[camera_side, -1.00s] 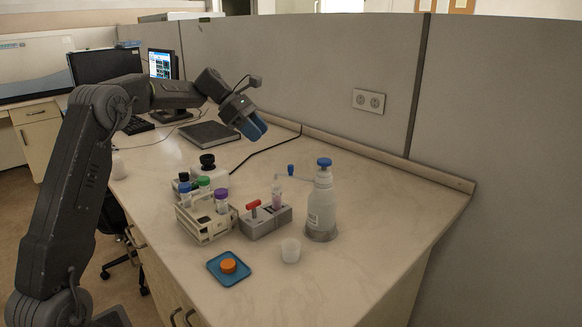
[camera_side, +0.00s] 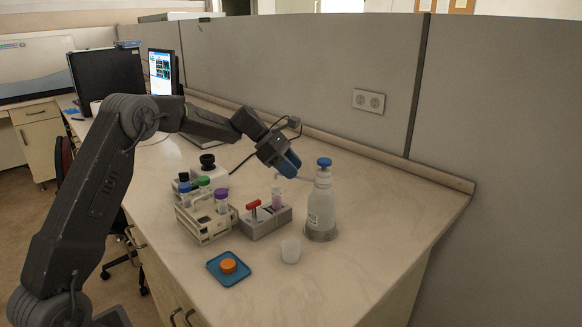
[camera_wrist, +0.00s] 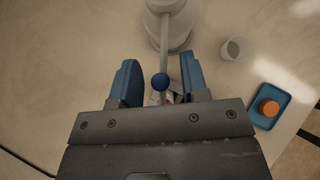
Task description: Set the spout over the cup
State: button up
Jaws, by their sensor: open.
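A white dispenser bottle (camera_side: 321,205) with a blue top knob stands upright on the bench in the side view. It also shows at the top of the wrist view (camera_wrist: 168,30). My gripper (camera_wrist: 160,80) is open with blue fingers on either side of the tip. A small clear cup (camera_side: 290,251) stands in front of the bottle, also seen in the wrist view (camera_wrist: 235,48).
A grey block (camera_side: 266,222) with a red-handled piece and a tube stands left of the bottle. A tube rack (camera_side: 207,226) with colored caps is further left. A blue tray (camera_side: 221,277) holds an orange cap (camera_side: 228,266). The bench front right is clear.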

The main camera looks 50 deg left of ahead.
jog(key=shift+c, duration=0.3)
grip_shut()
jog(key=shift+s, duration=0.15)
jog(key=s+d+n+t+y, duration=0.4)
jog(key=s+d+n+y, duration=0.1)
jog(key=n, duration=0.5)
jog(key=shift+d+n+y, duration=0.3)
jog(key=shift+d+y, duration=0.3)
jog(key=shift+y, duration=0.2)
